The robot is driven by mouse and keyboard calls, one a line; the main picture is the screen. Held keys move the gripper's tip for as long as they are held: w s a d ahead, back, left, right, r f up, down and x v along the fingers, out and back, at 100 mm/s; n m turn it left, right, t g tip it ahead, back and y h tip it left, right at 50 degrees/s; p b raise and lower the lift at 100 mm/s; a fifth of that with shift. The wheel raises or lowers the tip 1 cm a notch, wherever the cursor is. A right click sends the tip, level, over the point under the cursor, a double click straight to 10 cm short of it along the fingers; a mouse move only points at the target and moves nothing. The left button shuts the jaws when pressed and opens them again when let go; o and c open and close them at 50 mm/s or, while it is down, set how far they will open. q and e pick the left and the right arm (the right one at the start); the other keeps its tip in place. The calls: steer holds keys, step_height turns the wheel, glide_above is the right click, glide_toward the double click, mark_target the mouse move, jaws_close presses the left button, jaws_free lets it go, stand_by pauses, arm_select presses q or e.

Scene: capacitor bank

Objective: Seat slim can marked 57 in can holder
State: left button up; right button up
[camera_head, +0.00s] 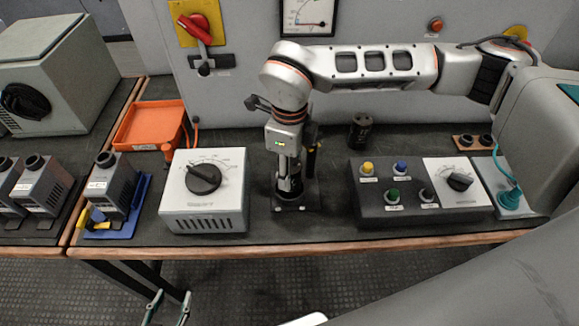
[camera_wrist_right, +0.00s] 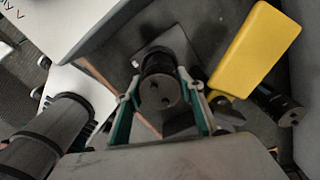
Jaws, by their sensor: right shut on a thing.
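The dark slim can (camera_head: 289,184) is upright between the fingers of my right gripper (camera_head: 288,172). In the right wrist view the can (camera_wrist_right: 161,92) shows its top with two terminals, and the green-edged fingers of the right gripper (camera_wrist_right: 160,108) are shut on it from both sides. The mark 57 cannot be read. Below the can is a dark base plate (camera_head: 295,204), apparently the can holder, on the bench. The can's lower end is over or in the holder; I cannot tell whether it is fully down.
A white dial box (camera_head: 203,212) stands left of the right gripper, and a dark button panel (camera_head: 400,206) stands right. Another dark can (camera_head: 360,130) stands behind. A yellow block (camera_wrist_right: 257,48) is close beside the gripper in the wrist view. An orange tray (camera_head: 150,124) lies back left.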

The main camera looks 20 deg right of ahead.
arm_select(q)
steer(key=shift+s+f, duration=0.1)
arm_select(e)
steer(key=shift+f, duration=0.15)
steer(key=shift+f, duration=0.35)
arm_select(q)
steer(key=shift+s+f, duration=0.35)
steer(key=shift+s, duration=0.1)
arm_select(e)
steer(key=shift+f, duration=0.1)
steer(key=shift+f, duration=0.2)
arm_select(q)
steer(key=shift+w+r, duration=0.1)
steer(key=shift+w, duration=0.2)
arm_select(e)
steer(key=o, duration=1.5)
steer(key=shift+c, duration=0.2)
arm_select(q)
steer(key=shift+s, duration=0.1)
arm_select(e)
step_height(320, 180, up, 12)
steer(key=shift+s+a+f, duration=0.1)
